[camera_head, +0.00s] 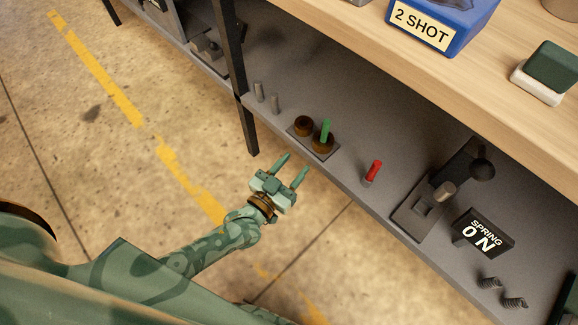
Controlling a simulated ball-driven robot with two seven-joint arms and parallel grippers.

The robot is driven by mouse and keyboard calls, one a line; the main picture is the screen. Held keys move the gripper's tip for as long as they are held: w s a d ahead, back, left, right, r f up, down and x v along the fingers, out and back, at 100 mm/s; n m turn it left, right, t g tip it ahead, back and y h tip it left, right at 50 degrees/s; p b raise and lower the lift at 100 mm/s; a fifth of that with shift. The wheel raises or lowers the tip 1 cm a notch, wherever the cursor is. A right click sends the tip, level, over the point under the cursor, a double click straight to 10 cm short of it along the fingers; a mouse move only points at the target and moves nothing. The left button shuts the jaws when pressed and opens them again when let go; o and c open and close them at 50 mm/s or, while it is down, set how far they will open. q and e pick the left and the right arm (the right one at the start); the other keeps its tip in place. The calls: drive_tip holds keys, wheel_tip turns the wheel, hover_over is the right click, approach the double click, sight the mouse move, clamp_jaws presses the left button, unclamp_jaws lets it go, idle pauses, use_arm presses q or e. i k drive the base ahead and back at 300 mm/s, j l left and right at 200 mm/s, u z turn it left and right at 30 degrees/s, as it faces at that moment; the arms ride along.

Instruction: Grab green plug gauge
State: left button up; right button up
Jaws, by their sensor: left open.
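The green plug gauge (326,130) stands upright in the right one of two brown round holders on a small dark base (302,137), near the front edge of the grey lower shelf. My left gripper (292,164) is open and empty. It is in front of the shelf edge, just to the lower left of the gauge, with its fingers pointing toward the holders. The lower end of the gauge is hidden in its holder. My right gripper is out of view.
A red-topped pin (373,172) stands to the right on the grey shelf (345,180). Two grey pins (267,97) stand to the left. Further right are a dark fixture (433,203) and a "SPRING ON" sign (483,236). The wooden top (400,90) overhangs the shelf, and a dark post (236,75) stands left.

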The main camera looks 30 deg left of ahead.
sight(326, 122)
drive_tip(key=k+j, duration=0.25)
drive_tip(key=k, duration=0.2)
drive_tip(key=k+j, duration=0.25)
drive_tip(key=k, duration=0.25)
